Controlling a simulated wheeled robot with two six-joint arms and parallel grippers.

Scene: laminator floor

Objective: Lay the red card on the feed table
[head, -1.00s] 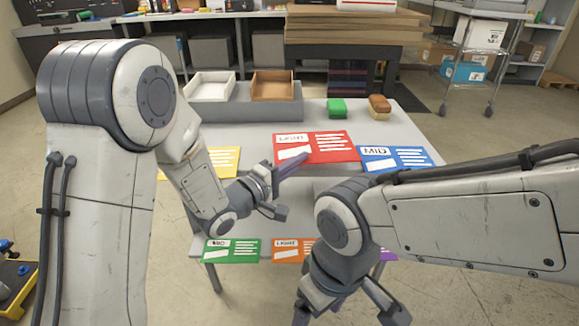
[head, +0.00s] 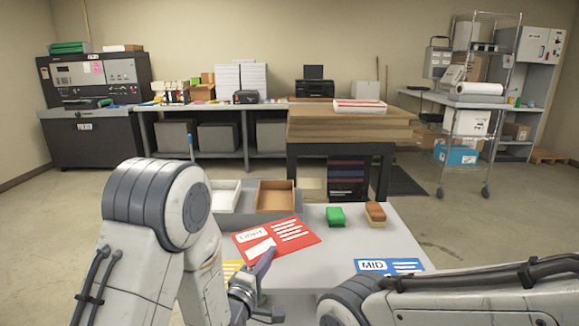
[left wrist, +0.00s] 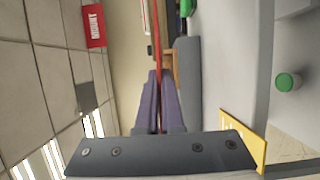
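The red card (head: 290,236) is at the left part of the grey table in the head view, tilted in the picture. My left gripper (head: 267,259) is at its near edge. In the left wrist view the purple fingers (left wrist: 157,75) are closed together on the card, which shows edge-on as a thin red strip (left wrist: 157,25). A dark machine (head: 98,75) with a flat black ledge (head: 85,112) stands at the back left; I cannot tell whether this ledge is the feed table. My right gripper is out of view; only its arm shows.
The grey table (head: 345,243) holds a blue card (head: 388,266), a yellow card (head: 232,268), a green block (head: 335,216), a brown block (head: 375,213), and white (head: 225,196) and brown (head: 275,197) trays. A stacked-board table (head: 345,125) stands behind. Floor is open at left.

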